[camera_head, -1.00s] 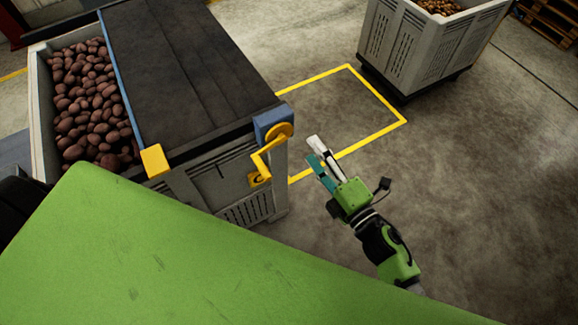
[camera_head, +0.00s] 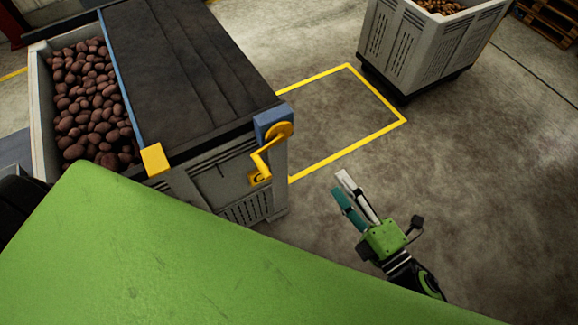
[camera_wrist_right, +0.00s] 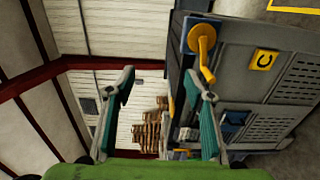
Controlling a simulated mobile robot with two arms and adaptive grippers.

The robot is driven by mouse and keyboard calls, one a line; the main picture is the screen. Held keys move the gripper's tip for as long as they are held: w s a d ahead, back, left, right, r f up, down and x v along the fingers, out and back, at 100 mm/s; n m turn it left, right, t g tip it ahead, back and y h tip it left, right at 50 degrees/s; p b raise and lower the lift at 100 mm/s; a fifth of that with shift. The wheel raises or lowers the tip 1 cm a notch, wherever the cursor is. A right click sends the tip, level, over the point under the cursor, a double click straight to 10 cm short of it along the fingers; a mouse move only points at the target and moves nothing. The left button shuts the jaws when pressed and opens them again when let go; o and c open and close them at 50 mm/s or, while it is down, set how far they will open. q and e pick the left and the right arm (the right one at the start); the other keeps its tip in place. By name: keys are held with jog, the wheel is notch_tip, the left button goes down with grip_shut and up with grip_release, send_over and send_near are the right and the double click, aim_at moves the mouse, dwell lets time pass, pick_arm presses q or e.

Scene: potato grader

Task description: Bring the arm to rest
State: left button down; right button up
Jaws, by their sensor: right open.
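My right gripper (camera_head: 354,201) is open and empty in the head view, over bare floor to the right of the grey bin with the yellow crank. In the right wrist view its two teal-lined fingers (camera_wrist_right: 161,108) stand apart with nothing between them. The yellow crank (camera_head: 268,153) hangs on the corner of the bin, apart from the gripper. It also shows at the upper middle of the right wrist view (camera_wrist_right: 203,45). My left gripper is not in view.
The grey bin (camera_head: 235,180) has a dark, ridged cover (camera_head: 185,65). Potatoes (camera_head: 90,100) fill the open part at left. Another grey bin (camera_head: 420,55) stands at the back right. A yellow floor outline (camera_head: 350,147) lies between them. The floor (camera_head: 480,180) at right is clear.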

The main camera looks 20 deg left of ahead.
dwell(0.3)
